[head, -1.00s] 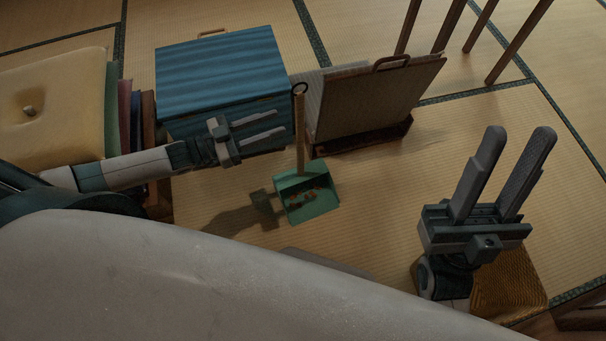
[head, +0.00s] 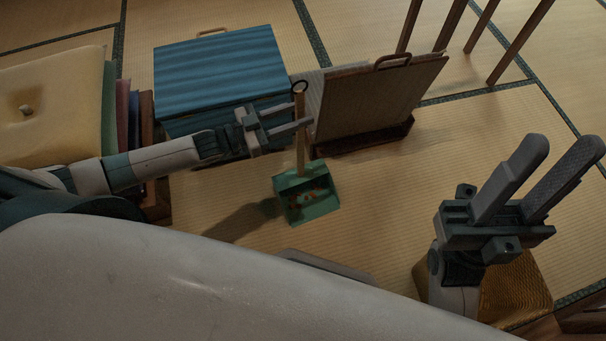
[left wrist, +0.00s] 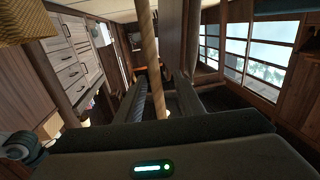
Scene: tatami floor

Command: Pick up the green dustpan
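The green dustpan (head: 307,205) stands on the tatami in the middle of the head view, with small brown-orange bits in its pan. Its upright wooden handle (head: 300,150) ends in a dark ring at the top. My left gripper (head: 303,114) is open, its fingertips at the handle's upper part. In the left wrist view the handle (left wrist: 149,60) rises between the two open fingers (left wrist: 168,80); I cannot tell whether either finger touches it. My right gripper (head: 568,150) is open and empty at the right, well away from the dustpan.
A blue ribbed box (head: 220,75) stands behind my left arm. A wooden board with a handle (head: 375,100) stands just right of the dustpan handle. Wooden legs (head: 520,40) stand at the back right. Tatami right of the dustpan is clear.

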